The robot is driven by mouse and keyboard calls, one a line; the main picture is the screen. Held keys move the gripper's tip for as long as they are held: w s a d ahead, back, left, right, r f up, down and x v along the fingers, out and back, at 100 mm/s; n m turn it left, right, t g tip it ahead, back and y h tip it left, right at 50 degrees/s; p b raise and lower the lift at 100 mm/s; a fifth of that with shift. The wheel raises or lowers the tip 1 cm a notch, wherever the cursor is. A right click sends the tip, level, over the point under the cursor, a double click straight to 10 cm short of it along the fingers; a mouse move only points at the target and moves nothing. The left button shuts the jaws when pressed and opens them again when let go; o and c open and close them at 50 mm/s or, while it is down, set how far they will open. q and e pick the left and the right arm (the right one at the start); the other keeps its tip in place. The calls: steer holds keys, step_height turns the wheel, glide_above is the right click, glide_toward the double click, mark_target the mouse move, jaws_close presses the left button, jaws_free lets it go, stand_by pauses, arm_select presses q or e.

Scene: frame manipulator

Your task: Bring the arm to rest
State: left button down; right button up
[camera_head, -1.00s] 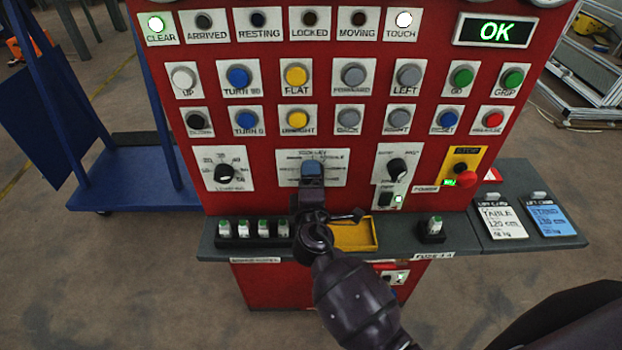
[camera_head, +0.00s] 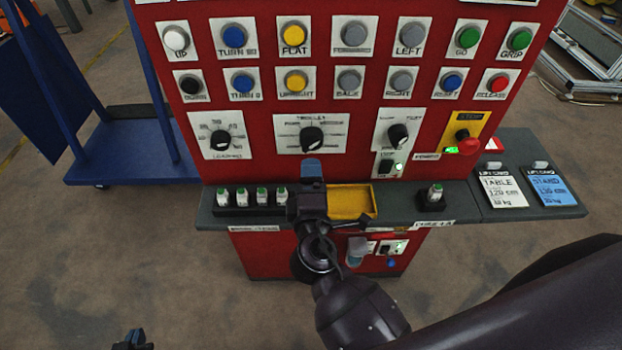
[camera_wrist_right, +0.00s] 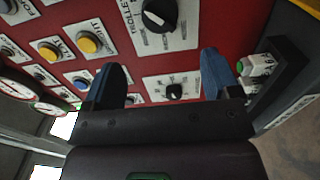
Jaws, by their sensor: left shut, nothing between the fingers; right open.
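My right gripper (camera_head: 311,168) is in front of the red panel (camera_head: 265,175), just below the black selector knob (camera_head: 312,138) on its white plate. In the right wrist view the two blue-tipped fingers (camera_wrist_right: 163,65) are apart with nothing between them. That knob (camera_wrist_right: 159,13) shows beyond them, clear of both fingers, and another knob (camera_wrist_right: 174,92) shows farther off between them. My left gripper (camera_head: 131,340) is shut and empty at the bottom left edge, away from the panel and low in the picture; most of its arm is out of view.
A grey shelf (camera_head: 395,208) below the panel carries several white-and-green plugs (camera_head: 262,196), a yellow tray (camera_head: 349,203) and a single plug (camera_head: 435,194). A blue trolley (camera_head: 130,165) stands left. Floor in front is free.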

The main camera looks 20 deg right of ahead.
stand_by(0.3)
steer(key=s+d+f+m+g+y, duration=0.4)
steer(key=s+d+f+m+g, duration=0.1)
steer(key=s+d+f+m, duration=0.8)
step_height(320, 180, down, 3)
steer(key=s+d, duration=0.1)
steer(key=s, duration=0.2)
steer(key=shift+m+g+y, duration=0.3)
steer(key=shift+m+y, duration=0.1)
